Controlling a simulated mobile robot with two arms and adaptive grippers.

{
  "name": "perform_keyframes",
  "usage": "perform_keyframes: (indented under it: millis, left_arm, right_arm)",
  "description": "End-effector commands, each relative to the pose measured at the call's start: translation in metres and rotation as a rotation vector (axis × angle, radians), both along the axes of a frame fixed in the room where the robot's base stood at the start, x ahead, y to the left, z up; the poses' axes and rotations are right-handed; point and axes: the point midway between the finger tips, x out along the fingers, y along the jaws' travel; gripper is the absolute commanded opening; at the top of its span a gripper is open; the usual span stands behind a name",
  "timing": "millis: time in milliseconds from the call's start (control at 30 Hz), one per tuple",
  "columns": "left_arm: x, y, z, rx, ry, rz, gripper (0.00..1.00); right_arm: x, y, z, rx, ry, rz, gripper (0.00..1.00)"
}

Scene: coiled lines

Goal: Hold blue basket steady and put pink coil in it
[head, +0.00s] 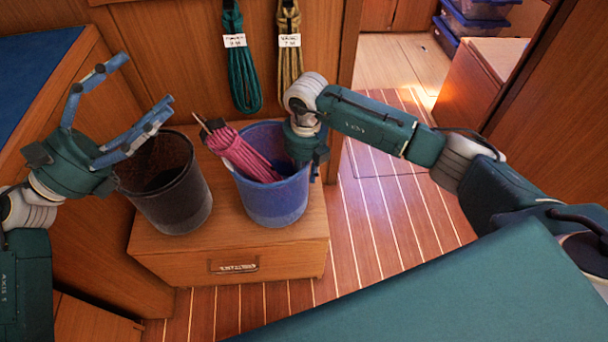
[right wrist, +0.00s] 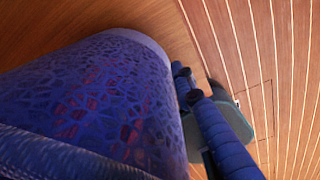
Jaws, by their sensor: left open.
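My left gripper (head: 147,82) is open and empty, above and left of a dark bin. My right gripper (head: 308,152) is at the right side of the basket's rim. In the right wrist view the basket's mesh wall (right wrist: 100,95) fills the left, with pinkish patches in it. One right finger (right wrist: 225,138) lies beside the wall; the other is hidden, so its grip is unclear.
The dark bin (head: 172,200) stands left of the basket on the wooden locker (head: 285,262). A teal coil (head: 242,80) and a tan coil (head: 291,75) hang on the wall behind. A teal surface (head: 470,290) fills the front right. Striped floor (head: 390,220) lies clear to the right.

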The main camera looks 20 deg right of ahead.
Motion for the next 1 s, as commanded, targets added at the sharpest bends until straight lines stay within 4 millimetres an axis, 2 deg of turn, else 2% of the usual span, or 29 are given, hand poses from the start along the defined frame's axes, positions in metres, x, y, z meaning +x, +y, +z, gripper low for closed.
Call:
perform_keyframes:
  millis: [267, 367, 467, 800, 1000]
  left_arm:
    - [0.000, 0.000, 0.000, 0.000, 0.000, 0.000, 0.83]
    - [0.000, 0.000, 0.000, -0.001, 0.000, 0.000, 0.83]
    - [0.000, 0.000, 0.000, -0.001, 0.000, 0.000, 0.83]
    - [0.000, 0.000, 0.000, -0.001, 0.000, 0.000, 0.83]
    - [0.000, 0.000, 0.000, -0.001, 0.000, 0.000, 0.83]
  right_arm:
    - [0.000, 0.000, 0.000, -0.001, 0.001, 0.001, 0.29]
    - [0.000, 0.000, 0.006, 0.000, 0.000, 0.001, 0.29]
    - [0.001, 0.000, 0.020, 0.000, -0.003, 0.002, 0.29]
    - [0.000, -0.002, 0.090, 0.000, -0.003, 0.001, 0.29]
    - [0.000, -0.002, 0.115, 0.000, -0.001, 0.001, 0.29]
